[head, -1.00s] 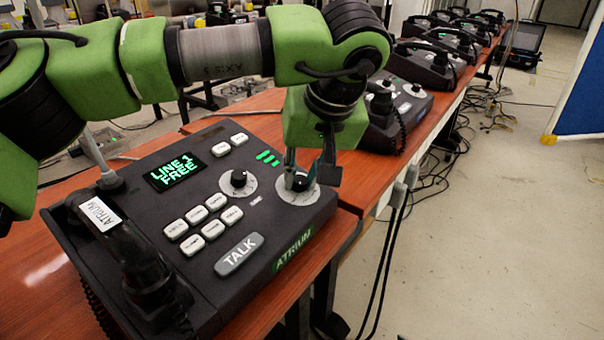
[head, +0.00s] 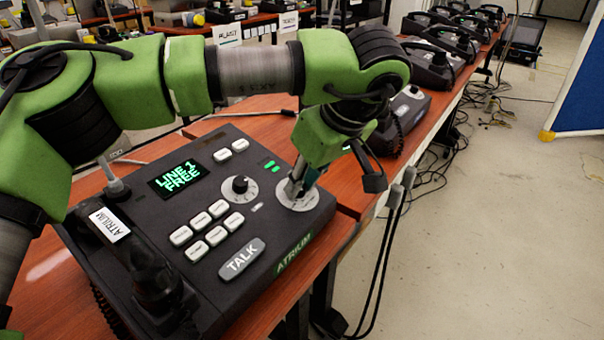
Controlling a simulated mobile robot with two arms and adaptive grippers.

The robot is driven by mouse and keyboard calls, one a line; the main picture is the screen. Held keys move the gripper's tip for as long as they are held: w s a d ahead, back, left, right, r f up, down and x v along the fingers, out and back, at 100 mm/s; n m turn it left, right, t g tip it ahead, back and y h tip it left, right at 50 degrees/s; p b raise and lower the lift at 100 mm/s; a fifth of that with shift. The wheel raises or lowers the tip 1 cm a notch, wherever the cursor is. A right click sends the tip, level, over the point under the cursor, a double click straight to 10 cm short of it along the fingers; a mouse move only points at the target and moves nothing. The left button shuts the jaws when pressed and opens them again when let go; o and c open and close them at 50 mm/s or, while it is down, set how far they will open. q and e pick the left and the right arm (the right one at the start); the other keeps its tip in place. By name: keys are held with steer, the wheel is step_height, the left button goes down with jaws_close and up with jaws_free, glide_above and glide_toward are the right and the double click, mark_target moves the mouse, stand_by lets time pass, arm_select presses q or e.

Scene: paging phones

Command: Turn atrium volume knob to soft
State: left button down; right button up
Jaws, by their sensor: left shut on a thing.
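The atrium paging phone (head: 222,267) is a dark console on the red-brown table, with a green "ATRIUM" label on its front edge and a screen (head: 180,178) reading "LINE 1 FREE". Its right-hand knob, on a pale round dial (head: 297,203), is mostly hidden by my left gripper (head: 296,190). The left gripper points down and is shut on that knob, its wrist tilted. A second black knob (head: 240,184) on a pale dial stands free to its left. Two green bars (head: 270,165) are lit beside the gripped knob. My right gripper is not in view.
A handset (head: 131,256) tagged "ATRIUM" lies on the console's left side. Several similar phones (head: 452,42) stand in a row along the table behind. Cables (head: 392,235) hang at the table's right edge; the floor to the right is open.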

arm_select(q)
steer(key=shift+r+n+p, duration=0.1)
steer(key=shift+n+p, duration=0.25)
steer(key=shift+n, duration=0.65)
steer(key=shift+n+y, duration=0.3)
steer(key=shift+n, duration=0.2)
steer(key=n+g+p, duration=0.1)
steer(key=n+p, duration=0.1)
steer(key=n, duration=0.3)
steer(key=shift+w+d+y, duration=0.1)
steer(key=shift+y, duration=0.2)
steer(key=shift+n+g+p, duration=0.3)
steer(key=shift+n+p, duration=0.05)
steer(key=shift+n, duration=0.65)
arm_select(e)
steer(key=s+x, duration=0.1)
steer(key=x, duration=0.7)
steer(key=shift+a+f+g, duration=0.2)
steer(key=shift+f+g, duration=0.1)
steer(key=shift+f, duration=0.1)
arm_select(q)
steer(key=c, duration=1.9)
jaws_free()
